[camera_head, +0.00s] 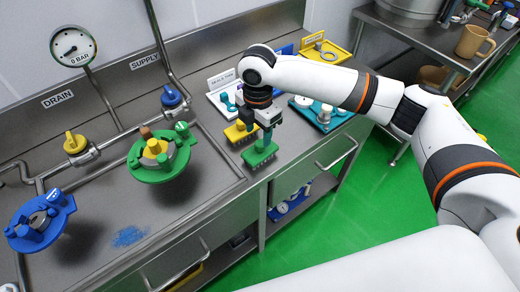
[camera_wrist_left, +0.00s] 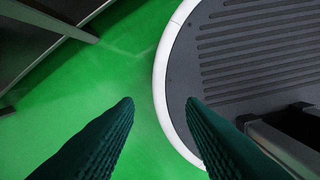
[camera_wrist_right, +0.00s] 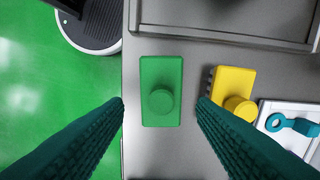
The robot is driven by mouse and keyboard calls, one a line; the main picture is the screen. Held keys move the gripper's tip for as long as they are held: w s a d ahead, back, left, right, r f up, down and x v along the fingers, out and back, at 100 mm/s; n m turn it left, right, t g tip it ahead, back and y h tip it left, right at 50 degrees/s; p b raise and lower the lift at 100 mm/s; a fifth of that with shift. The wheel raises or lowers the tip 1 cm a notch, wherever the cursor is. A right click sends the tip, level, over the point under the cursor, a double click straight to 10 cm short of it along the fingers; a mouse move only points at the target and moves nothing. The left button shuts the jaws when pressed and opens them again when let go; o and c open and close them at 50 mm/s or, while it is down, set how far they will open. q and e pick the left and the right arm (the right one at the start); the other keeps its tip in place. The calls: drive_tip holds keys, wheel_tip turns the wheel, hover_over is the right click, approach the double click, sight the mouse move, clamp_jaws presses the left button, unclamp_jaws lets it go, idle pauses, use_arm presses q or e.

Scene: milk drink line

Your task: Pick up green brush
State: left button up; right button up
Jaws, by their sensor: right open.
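The green brush (camera_head: 260,155) lies on the steel counter near its front edge, bristles down. In the right wrist view the green brush (camera_wrist_right: 161,70) shows its block with a round knob on top. My right gripper (camera_head: 264,134) points down over it, open, with one finger on each side of the knob in the right wrist view and nothing held. The gripper partly hides the brush in the head view. My left gripper (camera_wrist_left: 159,101) is open and empty, over the green floor and my base; it is not in the head view.
A yellow brush (camera_head: 238,132) lies close beside the green one; in the right wrist view it (camera_wrist_right: 234,83) is near the right finger. A white tray (camera_head: 220,92) and a teal tray (camera_head: 323,116) stand behind. The sink (camera_head: 215,181) is at left.

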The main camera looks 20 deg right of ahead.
sight(260, 143)
drive_tip(key=shift+w+f, duration=0.2)
drive_tip(key=shift+f, duration=0.2)
drive_tip(key=f, duration=0.1)
drive_tip(key=f+p, duration=0.1)
drive_tip(key=f, duration=0.1)
drive_tip(key=shift+d, duration=0.35)
drive_tip(key=shift+f, duration=0.9)
drive_tip(key=shift+a+f, duration=0.1)
drive_tip(key=shift+f, duration=0.05)
drive_tip(key=c, duration=1.1)
wheel_tip(260, 143, up, 10)
drive_tip(key=shift+r+b, duration=0.1)
drive_tip(key=shift+b, duration=0.45)
drive_tip(key=o, duration=0.5)
drive_tip(key=c, duration=0.4)
use_arm(q)
drive_tip(key=w, duration=0.3)
use_arm(e)
drive_tip(key=shift+o, duration=0.2)
